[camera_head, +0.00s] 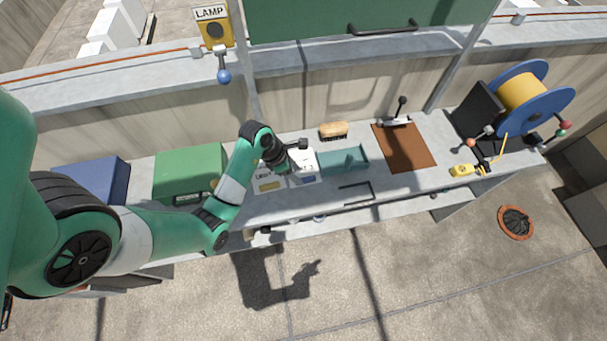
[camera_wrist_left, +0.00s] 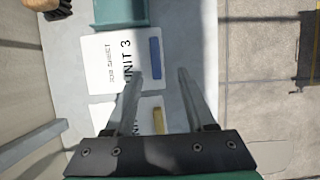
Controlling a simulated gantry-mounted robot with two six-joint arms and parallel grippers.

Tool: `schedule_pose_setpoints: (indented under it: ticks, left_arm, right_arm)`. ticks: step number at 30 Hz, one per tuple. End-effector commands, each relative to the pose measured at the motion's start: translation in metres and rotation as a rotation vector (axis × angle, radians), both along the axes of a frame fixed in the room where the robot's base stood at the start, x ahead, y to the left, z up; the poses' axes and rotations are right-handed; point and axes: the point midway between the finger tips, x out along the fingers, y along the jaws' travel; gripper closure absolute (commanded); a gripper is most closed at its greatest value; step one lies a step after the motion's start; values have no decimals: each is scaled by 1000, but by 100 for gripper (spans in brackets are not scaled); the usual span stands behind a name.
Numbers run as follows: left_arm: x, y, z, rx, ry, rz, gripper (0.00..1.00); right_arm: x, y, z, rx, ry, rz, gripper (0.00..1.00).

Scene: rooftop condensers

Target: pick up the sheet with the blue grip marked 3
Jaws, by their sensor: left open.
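The white sheet marked "UNIT 3" (camera_wrist_left: 113,62) lies flat on the bench in the left wrist view, its blue grip (camera_wrist_left: 155,58) along its right edge. In the head view the sheet (camera_head: 308,160) is partly hidden by my left gripper (camera_head: 287,166). A second white sheet with a yellow grip (camera_wrist_left: 158,121) lies beside it, partly covered by my gripper. In the left wrist view my left gripper (camera_wrist_left: 162,74) is open and empty above the sheets, fingertips near the lower end of the blue grip. My right gripper is not in view.
A teal tray (camera_head: 345,159) sits right of the sheets, with a brush (camera_head: 333,131) behind it. A green case (camera_head: 190,174) and a blue box (camera_head: 92,178) stand left. A brown mat (camera_head: 405,147), a lever (camera_head: 400,112) and a cable reel (camera_head: 520,92) are farther right.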

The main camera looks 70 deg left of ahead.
Motion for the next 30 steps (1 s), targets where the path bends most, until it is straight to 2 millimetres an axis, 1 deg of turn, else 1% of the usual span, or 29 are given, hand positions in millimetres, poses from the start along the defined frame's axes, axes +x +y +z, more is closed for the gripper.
schedule_pose_setpoints:
  ticks: [1, 6, 8, 13, 16, 18, 24, 26, 30]
  left_arm:
    - [3, 0, -9, 0, 0, 0, 45]
    - [5, 0, -11, 1, -1, 0, 45]
    - [7, 0, -16, 1, 0, 0, 45]
    - [20, 4, -44, 1, 1, -1, 45]
    - [25, 3, -55, 1, 1, -1, 45]
    - [28, 3, -58, 1, -1, -1, 45]
    - [28, 3, -57, 2, -1, 0, 45]
    - [28, 3, -57, 2, -1, 0, 54]
    - [28, 3, -57, 2, -1, 1, 79]
  right_arm:
    - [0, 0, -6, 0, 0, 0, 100]
    - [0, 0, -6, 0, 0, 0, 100]
    - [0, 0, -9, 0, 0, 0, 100]
    - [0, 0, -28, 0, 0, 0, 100]
    - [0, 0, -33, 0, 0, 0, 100]
    - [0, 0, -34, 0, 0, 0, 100]
    - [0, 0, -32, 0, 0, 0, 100]
    - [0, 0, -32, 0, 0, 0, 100]
    - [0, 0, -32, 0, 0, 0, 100]
